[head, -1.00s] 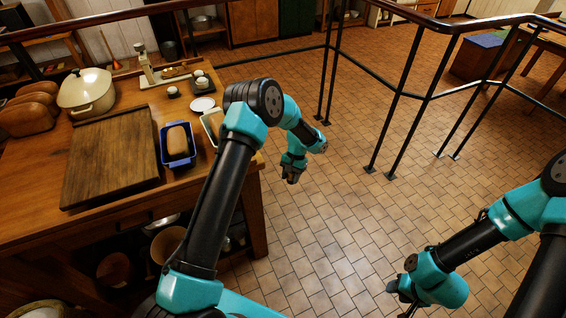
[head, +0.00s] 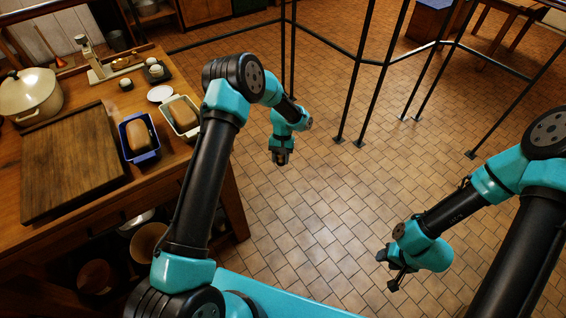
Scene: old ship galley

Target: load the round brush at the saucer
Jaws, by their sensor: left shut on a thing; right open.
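A small white saucer (head: 160,94) lies on the wooden table, behind the two loaf tins. My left gripper (head: 280,158) hangs over the tiled floor, right of the table and apart from the saucer. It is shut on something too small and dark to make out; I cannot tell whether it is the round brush. I see no round brush clearly anywhere else. My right gripper (head: 392,272) is open, low over the floor at the right, far from the table.
On the table (head: 75,215) are a blue tin (head: 139,157) and a cream tin (head: 193,133) with loaves, a cutting board (head: 70,165), a lidded pot (head: 28,95) and small egg cups (head: 156,72). Black railings (head: 352,100) stand behind my arms. The floor between the grippers is clear.

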